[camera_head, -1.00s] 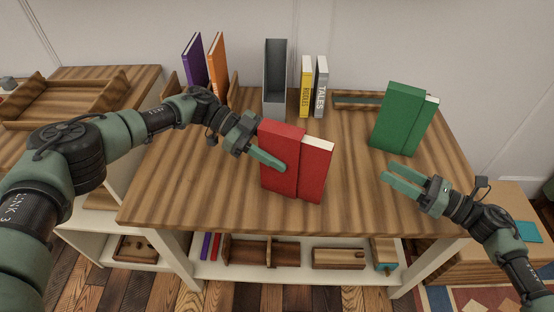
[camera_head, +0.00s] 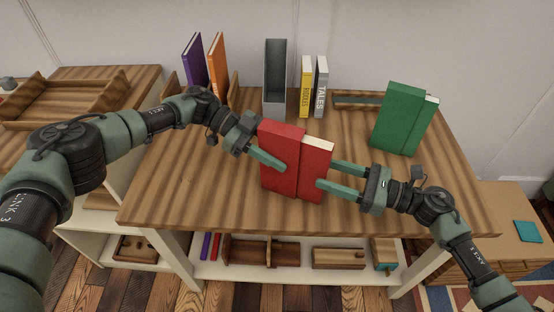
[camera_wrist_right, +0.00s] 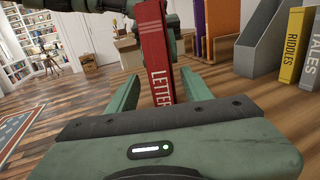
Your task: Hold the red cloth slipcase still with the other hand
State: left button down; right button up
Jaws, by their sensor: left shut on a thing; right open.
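The red cloth slipcase (camera_head: 280,135) stands upright near the front middle of the table. A red book (camera_head: 316,160) sticks partly out of its right side, its pale page tops showing. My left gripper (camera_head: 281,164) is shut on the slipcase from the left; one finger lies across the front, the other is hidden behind. My right gripper (camera_head: 329,174) is open at the book's right edge, a finger on each side. In the right wrist view the lettered red spine (camera_wrist_right: 156,50) stands between the open fingers; I cannot tell whether they touch it.
A green slipcase with its book (camera_head: 400,120) stands at the right. A grey holder (camera_head: 275,75), a yellow book (camera_head: 306,85) and a grey book (camera_head: 321,88) stand at the back. Purple and orange books (camera_head: 217,62) stand at back left. The table's front is clear.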

aim_at(301, 164)
jog(key=shift+x, duration=2.3)
grip_shut()
jog(key=shift+r, duration=0.3)
jog(key=shift+w+a, duration=0.1)
jog(key=shift+s+x, duration=0.2)
jog(key=shift+x, duration=1.15)
jog(key=shift+a, duration=0.1)
